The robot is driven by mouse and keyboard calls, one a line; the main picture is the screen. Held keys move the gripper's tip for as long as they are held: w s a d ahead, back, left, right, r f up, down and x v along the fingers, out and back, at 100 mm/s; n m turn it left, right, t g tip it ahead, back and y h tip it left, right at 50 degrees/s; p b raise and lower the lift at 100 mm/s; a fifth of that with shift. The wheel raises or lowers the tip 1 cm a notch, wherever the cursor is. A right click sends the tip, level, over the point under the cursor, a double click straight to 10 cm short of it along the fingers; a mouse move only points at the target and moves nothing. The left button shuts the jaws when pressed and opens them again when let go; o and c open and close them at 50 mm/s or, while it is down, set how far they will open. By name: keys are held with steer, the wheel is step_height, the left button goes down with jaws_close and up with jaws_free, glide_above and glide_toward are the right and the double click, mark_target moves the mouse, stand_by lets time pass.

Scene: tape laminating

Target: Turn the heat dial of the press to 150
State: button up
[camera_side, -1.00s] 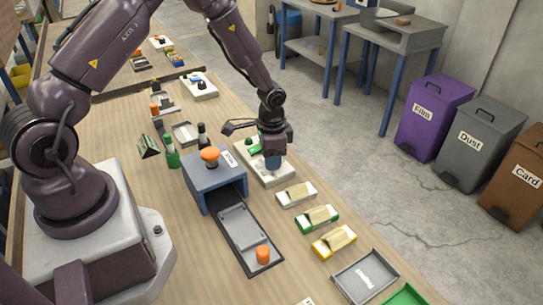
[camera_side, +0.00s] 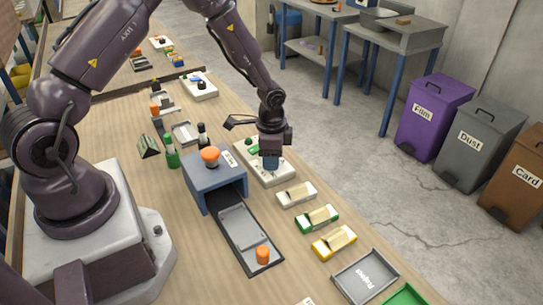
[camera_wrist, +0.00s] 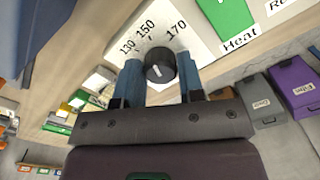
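The heat dial (camera_wrist: 160,68) is a round black knob with a white pointer mark, on the press's white control panel (camera_wrist: 213,43). Numbers 130, 150 and 170 are printed in an arc beyond it in the wrist view. I cannot read exactly which number the mark points to. My gripper (camera_wrist: 159,72) has one blue finger on each side of the dial, very close to it. I cannot tell whether the fingers touch it. In the side view my gripper (camera_side: 271,163) is low over the white panel (camera_side: 279,176) and hides the dial.
A green button (camera_wrist: 227,14) labelled Heat is beside the dial. A blue-grey press (camera_side: 213,180) with an orange knob (camera_side: 210,155) stands left of the panel. Bins (camera_side: 432,115) stand on the floor at right.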

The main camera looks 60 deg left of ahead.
steer(key=o, duration=0.3)
steer(key=shift+o, duration=0.2)
steer(key=shift+r, duration=0.15)
step_height(320, 180, up, 13)
stand_by(0.4)
